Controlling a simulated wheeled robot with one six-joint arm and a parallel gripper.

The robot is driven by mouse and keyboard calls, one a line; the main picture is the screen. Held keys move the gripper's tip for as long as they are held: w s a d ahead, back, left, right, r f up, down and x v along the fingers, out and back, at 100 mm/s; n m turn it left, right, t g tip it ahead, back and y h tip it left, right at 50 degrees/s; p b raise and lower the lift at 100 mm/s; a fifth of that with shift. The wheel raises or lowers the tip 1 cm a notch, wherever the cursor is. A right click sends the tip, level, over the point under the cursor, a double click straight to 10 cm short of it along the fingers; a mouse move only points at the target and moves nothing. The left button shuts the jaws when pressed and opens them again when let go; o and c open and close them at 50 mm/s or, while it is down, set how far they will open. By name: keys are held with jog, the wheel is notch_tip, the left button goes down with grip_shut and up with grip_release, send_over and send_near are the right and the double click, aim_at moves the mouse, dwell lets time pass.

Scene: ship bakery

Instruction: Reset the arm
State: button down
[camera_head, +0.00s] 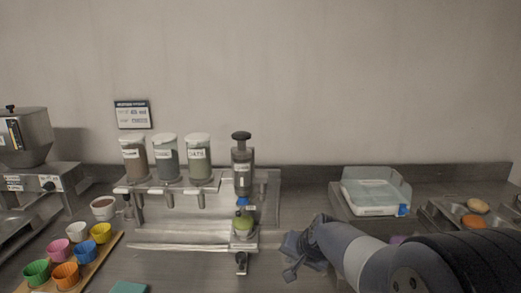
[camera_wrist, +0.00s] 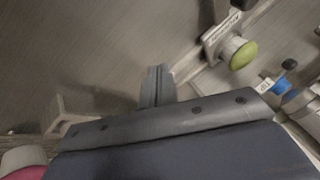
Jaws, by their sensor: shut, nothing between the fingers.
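My arm reaches in from the lower right in the head view, and my gripper (camera_head: 290,272) is at its end, low over the counter, right of the dispenser stand. In the wrist view my gripper's fingers (camera_wrist: 157,85) are together with nothing between them. That green piece also shows in the wrist view (camera_wrist: 243,55), to the right of the fingers.
The dispenser stand (camera_head: 190,241) holds several canisters. Coloured cups (camera_head: 66,274) stand on a wooden board at lower left. A clear-sided tray (camera_head: 374,195) stands behind my arm. A metal tray with round items (camera_head: 440,217) is at right. Bare counter (camera_head: 305,205) lies between stand and clear-sided tray.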

jog(key=d+b, duration=0.1)
jog(key=d, duration=0.6)
jog(key=shift+s+d+b, duration=0.2)
jog(key=shift+d+b, duration=0.15)
jog(key=shift+b, duration=0.05)
jog(key=shift+s+d+r, duration=1.45)
jog(key=shift+s+d, duration=0.15)
jog(key=shift+s, duration=0.05)
